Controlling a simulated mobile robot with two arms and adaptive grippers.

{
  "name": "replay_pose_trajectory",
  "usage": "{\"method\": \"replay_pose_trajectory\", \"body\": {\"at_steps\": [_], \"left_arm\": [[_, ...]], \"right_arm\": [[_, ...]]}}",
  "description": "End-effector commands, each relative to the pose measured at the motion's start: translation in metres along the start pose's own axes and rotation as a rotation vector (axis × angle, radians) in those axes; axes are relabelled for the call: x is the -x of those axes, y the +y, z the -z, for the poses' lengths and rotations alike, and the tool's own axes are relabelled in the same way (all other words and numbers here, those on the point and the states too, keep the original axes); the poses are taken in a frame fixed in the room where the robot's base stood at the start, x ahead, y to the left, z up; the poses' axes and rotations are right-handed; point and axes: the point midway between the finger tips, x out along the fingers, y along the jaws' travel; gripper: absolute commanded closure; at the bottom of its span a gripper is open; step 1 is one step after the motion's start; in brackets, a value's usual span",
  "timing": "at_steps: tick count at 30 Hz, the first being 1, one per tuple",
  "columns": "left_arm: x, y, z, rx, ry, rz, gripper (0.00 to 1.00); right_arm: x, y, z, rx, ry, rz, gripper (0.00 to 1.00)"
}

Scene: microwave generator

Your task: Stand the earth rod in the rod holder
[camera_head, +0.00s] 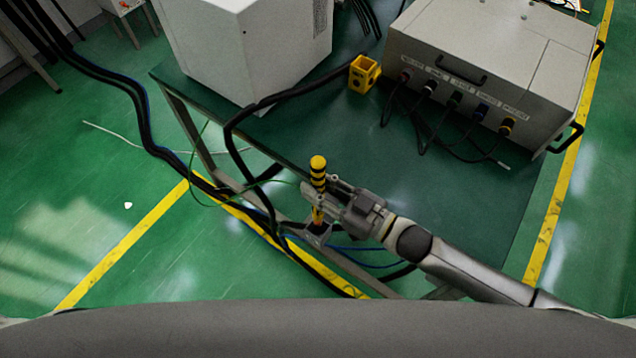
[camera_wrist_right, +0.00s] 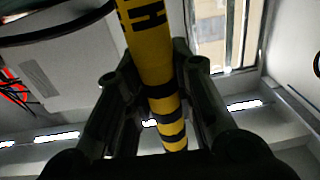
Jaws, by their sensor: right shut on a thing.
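The earth rod (camera_head: 318,166) is yellow with black bands. My right gripper (camera_head: 312,190) is shut around it, and the rod stands roughly upright in the head view, near the front edge of the green table. In the right wrist view the rod (camera_wrist_right: 151,60) runs between the two fingers (camera_wrist_right: 158,95). A yellow block-shaped holder (camera_head: 364,74) with openings stands farther back on the table, between the white cabinet and the grey unit. It looks empty and is apart from the rod. The rod's lower end is partly hidden by the gripper. My left gripper is not in view.
A grey unit (camera_head: 490,55) with labelled sockets and black cables stands at the back right. A white cabinet (camera_head: 240,45) stands at the back left. A thick black cable (camera_head: 232,135) loops near the table's left edge. The green tabletop (camera_head: 440,190) is clear at centre right.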

Motion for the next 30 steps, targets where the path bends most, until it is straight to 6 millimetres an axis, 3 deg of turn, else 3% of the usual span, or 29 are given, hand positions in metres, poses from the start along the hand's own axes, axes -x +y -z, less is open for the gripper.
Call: {"method": "replay_pose_trajectory", "body": {"at_steps": [30], "left_arm": [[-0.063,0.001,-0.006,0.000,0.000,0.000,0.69]], "right_arm": [[0.000,0.000,-0.082,0.000,0.002,0.000,1.00]]}}
